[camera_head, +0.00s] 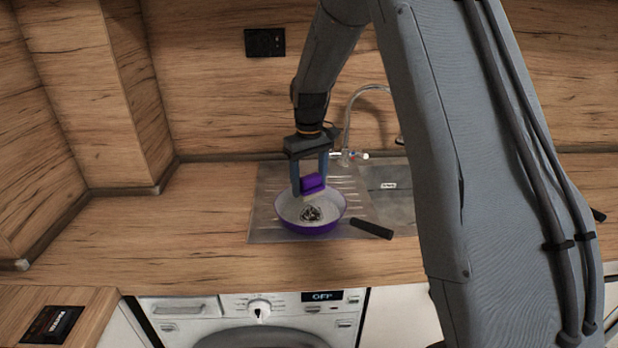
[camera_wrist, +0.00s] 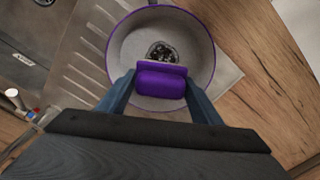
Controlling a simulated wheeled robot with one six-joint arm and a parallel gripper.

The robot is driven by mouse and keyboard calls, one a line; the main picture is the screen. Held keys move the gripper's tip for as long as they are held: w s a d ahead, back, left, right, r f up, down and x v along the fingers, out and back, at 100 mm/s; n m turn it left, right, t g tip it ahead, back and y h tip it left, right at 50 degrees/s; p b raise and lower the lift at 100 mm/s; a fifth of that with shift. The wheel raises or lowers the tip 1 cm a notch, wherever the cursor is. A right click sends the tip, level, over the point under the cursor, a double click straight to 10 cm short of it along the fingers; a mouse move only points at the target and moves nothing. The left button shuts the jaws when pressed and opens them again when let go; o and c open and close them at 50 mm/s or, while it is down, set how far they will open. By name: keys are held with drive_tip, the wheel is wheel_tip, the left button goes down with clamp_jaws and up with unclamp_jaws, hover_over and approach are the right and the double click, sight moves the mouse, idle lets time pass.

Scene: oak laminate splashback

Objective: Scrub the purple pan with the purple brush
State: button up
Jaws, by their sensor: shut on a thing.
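The purple pan (camera_head: 287,212) sits on the ribbed metal drainboard, its black handle (camera_head: 371,229) pointing right. Its pale inside carries a dark scribbled stain (camera_head: 311,214) near the middle. The pan also shows in the wrist view (camera_wrist: 200,42), with the stain (camera_wrist: 162,52) just beyond the brush. My gripper (camera_head: 311,184) is shut on the purple brush (camera_head: 312,183) over the pan. In the wrist view the brush (camera_wrist: 161,80) lies between both fingers (camera_wrist: 160,88). Its pale underside shows in the head view; I cannot tell whether it touches the pan.
The drainboard (camera_head: 268,225) joins a sink basin (camera_head: 392,190) on the right, with a curved tap (camera_head: 347,125) behind. A washing machine (camera_head: 262,308) stands below the counter. The wooden counter (camera_head: 170,235) is clear on the left. A dark socket (camera_head: 265,42) is on the splashback.

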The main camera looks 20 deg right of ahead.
sight(309, 196)
drive_tip(key=shift+f+b, duration=1.3)
drive_tip(key=shift+f, duration=1.15)
drive_tip(key=shift+f+b, duration=0.35)
drive_tip(key=shift+f, duration=0.65)
drive_tip(key=shift+w+a, duration=0.1)
drive_tip(key=shift+w+a, duration=0.1)
drive_tip(key=shift+w, duration=0.3)
drive_tip(key=shift+s, duration=0.15)
drive_tip(key=shift+s+d+p, duration=0.2)
drive_tip(key=shift+s+p, duration=0.1)
drive_tip(key=shift+s, duration=0.2)
drive_tip(key=shift+s+d+p, duration=0.15)
drive_tip(key=shift+s+p, duration=0.1)
drive_tip(key=shift+s, duration=0.2)
drive_tip(key=shift+w, duration=0.15)
